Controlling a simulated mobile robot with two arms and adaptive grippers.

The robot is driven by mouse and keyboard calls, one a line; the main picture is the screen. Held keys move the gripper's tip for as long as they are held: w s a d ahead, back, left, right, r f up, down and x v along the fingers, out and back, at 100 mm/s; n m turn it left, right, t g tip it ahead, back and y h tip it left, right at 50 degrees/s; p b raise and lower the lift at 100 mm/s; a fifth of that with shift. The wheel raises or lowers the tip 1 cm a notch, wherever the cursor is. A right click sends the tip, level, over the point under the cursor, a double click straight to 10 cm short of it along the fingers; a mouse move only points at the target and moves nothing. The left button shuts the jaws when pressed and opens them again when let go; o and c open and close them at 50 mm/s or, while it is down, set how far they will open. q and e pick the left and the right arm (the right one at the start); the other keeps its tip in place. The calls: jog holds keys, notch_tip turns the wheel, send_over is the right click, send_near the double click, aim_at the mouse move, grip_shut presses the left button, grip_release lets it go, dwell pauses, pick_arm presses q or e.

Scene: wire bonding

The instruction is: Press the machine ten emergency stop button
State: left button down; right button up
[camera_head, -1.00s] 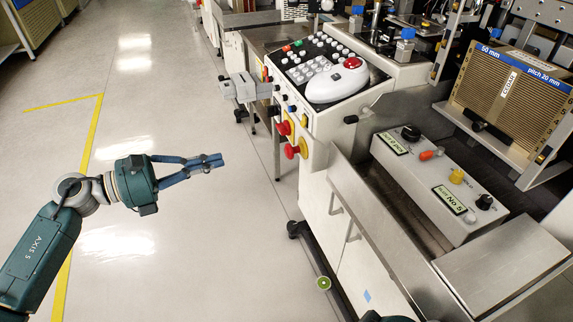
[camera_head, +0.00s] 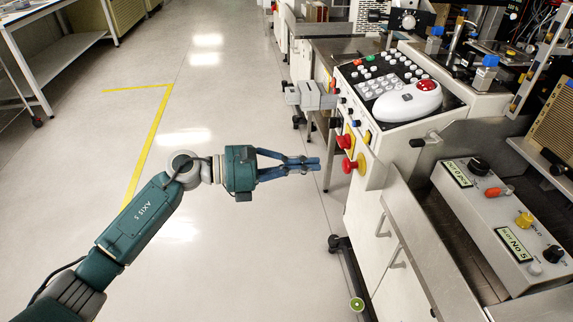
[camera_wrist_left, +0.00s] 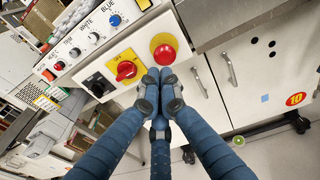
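The red emergency stop button (camera_head: 349,165) sits on the front side panel of the machine. In the left wrist view the round red button (camera_wrist_left: 165,52) stands on a yellow disc, beside a red rotary switch (camera_wrist_left: 126,70) on a yellow plate. My left gripper (camera_head: 316,165) is shut and empty, level with the button and pointing at it, with a gap to its left. In the left wrist view the closed fingertips (camera_wrist_left: 160,77) appear just below the button. My right gripper is not in view.
A red "10" label (camera_wrist_left: 296,99) marks the white cabinet. A grey box-like part (camera_head: 311,95) juts out from the machine above my gripper. A white mouse-like device (camera_head: 407,102) lies on the keypad panel. The floor on the left is clear, with yellow lines (camera_head: 150,142).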

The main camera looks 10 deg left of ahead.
aim_at(351, 166)
pick_arm(q)
jog(key=x, duration=0.5)
jog(key=shift+d, duration=0.1)
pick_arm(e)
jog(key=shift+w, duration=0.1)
pick_arm(q)
jog(key=shift+w+d+b, duration=0.3)
jog(key=shift+d+b, duration=0.05)
jog(key=shift+d, duration=0.35)
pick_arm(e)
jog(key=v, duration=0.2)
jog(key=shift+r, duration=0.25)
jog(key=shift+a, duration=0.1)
